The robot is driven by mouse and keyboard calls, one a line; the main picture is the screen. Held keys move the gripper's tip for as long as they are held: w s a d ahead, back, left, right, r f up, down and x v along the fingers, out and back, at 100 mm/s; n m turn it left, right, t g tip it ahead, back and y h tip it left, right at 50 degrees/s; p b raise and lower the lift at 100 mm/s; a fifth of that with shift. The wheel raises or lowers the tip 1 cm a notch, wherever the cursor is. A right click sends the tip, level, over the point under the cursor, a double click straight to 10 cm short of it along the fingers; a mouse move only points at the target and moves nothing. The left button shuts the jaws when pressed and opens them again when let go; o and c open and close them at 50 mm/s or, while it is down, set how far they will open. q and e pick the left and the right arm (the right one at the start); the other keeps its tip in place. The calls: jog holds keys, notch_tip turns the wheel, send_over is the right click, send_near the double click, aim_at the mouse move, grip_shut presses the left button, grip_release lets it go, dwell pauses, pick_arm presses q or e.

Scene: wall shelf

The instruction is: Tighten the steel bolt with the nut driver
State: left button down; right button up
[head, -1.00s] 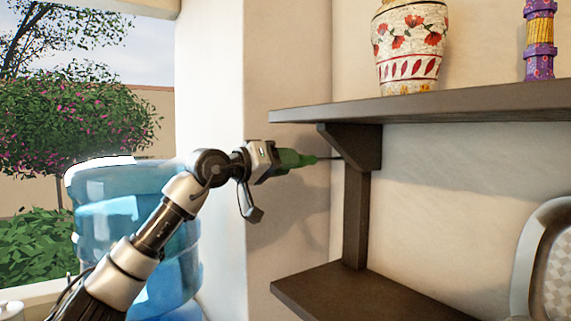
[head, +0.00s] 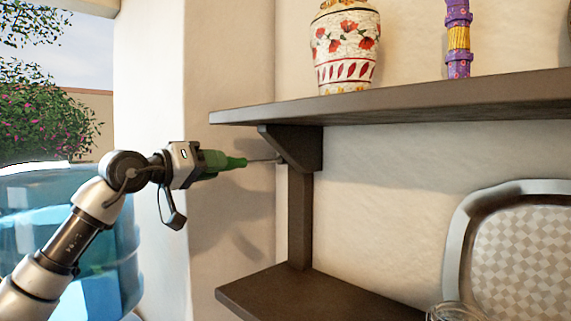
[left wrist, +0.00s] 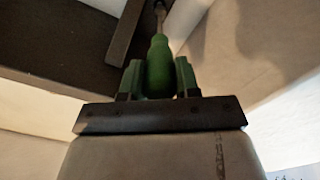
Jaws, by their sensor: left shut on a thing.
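My left gripper (head: 207,163) is shut on the green handle of the nut driver (head: 232,162). The driver is held nearly level, its thin steel shaft pointing right at the dark shelf bracket (head: 298,148) under the upper shelf. The left wrist view shows the green handle (left wrist: 159,68) between the fingers, with the shaft running up to a small dark round end beside the bracket. The steel bolt cannot be told apart from the driver's tip, so I cannot tell whether they touch. My right gripper is in neither view.
The upper shelf (head: 400,103) holds a flowered vase (head: 345,45) and a purple and yellow object (head: 458,38). A lower shelf (head: 310,295) lies below. A checkered tray-like panel (head: 520,250) stands at right. A blue water jug (head: 110,250) is behind my left arm.

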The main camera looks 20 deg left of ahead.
pick_arm(q)
jog(key=b+v, duration=0.3)
jog(key=v, duration=0.7)
jog(key=shift+s, duration=0.35)
jog(key=shift+w, duration=0.1)
